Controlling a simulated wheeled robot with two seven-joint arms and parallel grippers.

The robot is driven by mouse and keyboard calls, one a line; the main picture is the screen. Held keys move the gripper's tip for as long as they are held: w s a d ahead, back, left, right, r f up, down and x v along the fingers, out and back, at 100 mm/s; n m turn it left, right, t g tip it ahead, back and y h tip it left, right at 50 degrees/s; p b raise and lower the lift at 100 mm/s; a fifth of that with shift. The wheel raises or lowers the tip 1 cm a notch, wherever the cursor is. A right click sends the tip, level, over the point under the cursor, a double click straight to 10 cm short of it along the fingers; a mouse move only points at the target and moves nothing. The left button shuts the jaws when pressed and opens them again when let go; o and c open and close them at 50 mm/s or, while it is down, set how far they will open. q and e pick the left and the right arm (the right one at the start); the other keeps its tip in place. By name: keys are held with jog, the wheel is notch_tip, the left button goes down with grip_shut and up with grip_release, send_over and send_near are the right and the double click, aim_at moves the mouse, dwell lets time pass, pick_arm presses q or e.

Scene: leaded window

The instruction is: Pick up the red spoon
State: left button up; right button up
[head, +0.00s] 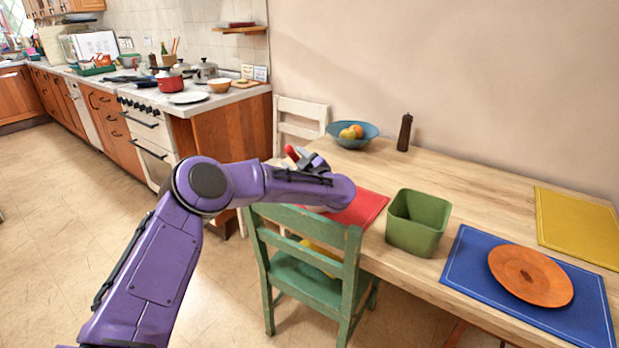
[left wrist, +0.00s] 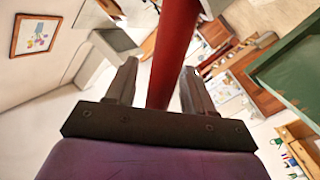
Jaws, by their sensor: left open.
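The red spoon shows in the left wrist view as a long red handle (left wrist: 174,55) running between the fingers of my left gripper (left wrist: 159,82). The jaws are open, with the handle between them and a visible gap on at least one side. In the head view a small red piece, apparently the spoon (head: 291,153), sticks up beside my left gripper (head: 308,157), over the near-left end of the table. My purple forearm hides the rest of the spoon and what it rests on. My right gripper is in neither view.
A red mat (head: 362,208) lies partly behind my wrist. A green bin (head: 418,222) stands right of it, with a blue mat (head: 467,262) and brown plate (head: 531,275) beyond. A fruit bowl (head: 352,142) and pepper mill (head: 405,132) stand behind. A green chair (head: 305,285) stands in front.

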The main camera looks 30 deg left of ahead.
pick_arm(q)
jog(key=shift+d, duration=0.1)
grip_shut()
